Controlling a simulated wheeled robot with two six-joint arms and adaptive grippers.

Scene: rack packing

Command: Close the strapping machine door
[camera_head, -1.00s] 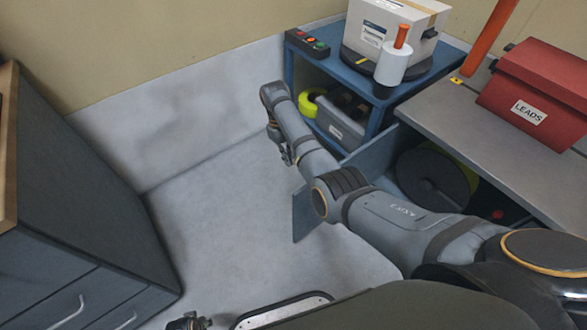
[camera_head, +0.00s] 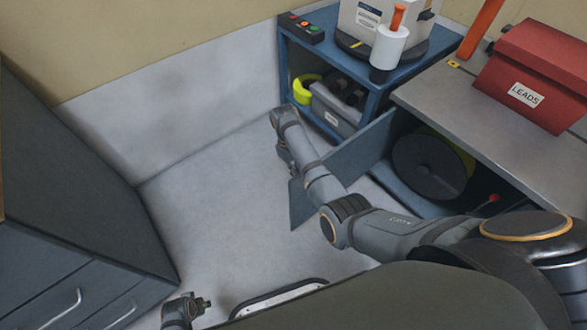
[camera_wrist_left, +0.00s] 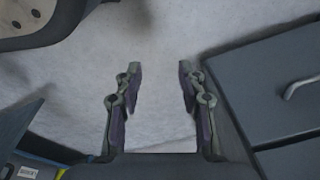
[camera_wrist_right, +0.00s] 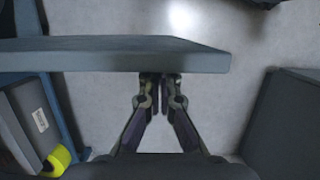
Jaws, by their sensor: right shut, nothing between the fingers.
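The strapping machine door is a flat blue-grey panel (camera_head: 358,155) standing open, swung out from the bay under the bench. A dark reel (camera_head: 428,167) shows inside the bay. My right gripper (camera_head: 287,163) is at the outer side of the door, near its free end, partly hidden by my wrist. In the right wrist view the gripper (camera_wrist_right: 160,78) is shut and empty, its tips close to the door's edge (camera_wrist_right: 120,57); I cannot tell if they touch. My left gripper (camera_head: 203,304) is low in the head view. The left wrist view shows its fingers (camera_wrist_left: 160,70) open and empty over the floor.
The bench (camera_head: 470,110) carries a red LEADS box (camera_head: 530,75). A blue shelf cart (camera_head: 375,88) with a grey bin (camera_head: 335,108) and yellow tape roll (camera_head: 302,88) stands behind the door. Dark drawers (camera_head: 70,220) stand at left. The floor between is clear.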

